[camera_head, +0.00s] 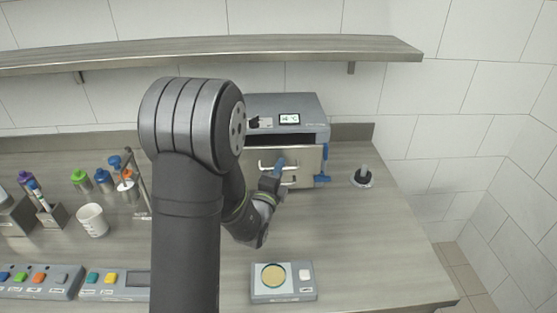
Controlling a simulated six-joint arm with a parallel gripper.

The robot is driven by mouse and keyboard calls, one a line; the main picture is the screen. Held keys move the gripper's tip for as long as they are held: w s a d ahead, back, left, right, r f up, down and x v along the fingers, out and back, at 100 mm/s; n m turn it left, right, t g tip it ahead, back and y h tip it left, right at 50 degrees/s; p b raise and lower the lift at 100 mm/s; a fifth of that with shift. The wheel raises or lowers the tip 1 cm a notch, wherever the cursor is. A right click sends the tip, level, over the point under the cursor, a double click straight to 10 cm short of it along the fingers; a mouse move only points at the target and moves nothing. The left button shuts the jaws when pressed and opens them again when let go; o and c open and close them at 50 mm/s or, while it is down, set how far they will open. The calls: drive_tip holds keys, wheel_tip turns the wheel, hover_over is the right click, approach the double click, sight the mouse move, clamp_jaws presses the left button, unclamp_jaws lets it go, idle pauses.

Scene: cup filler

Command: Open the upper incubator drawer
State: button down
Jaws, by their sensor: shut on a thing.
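The incubator (300,104) is a grey box with a lit display, standing at the back of the counter. Its front (309,158) is pale metal, with a dark gap between it and the box top. The upper drawer handle (264,164) is a light bar, partly hidden by my gripper. A lower handle (291,184) shows below it. My arm hides the incubator's left side. How far the upper drawer stands out is hard to tell.
A dish device (270,295) sits at the front centre. A dark upright item (363,175) stands right of the incubator. Coloured bottles (104,180) and a white cup (92,220) are left. A shelf (300,46) runs above. The counter right of the dish device is clear.

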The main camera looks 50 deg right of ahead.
drive_tip(key=s+a, duration=0.8)
drive_tip(key=shift+s+a, duration=0.2)
drive_tip(key=shift+a, duration=0.05)
drive_tip(key=c, duration=1.8)
unclamp_jaws()
drive_tip(key=v, duration=1.2)
drive_tip(key=x, duration=1.2)
drive_tip(key=shift+w+d, duration=0.2)
drive_tip(key=shift+v, duration=3.65)
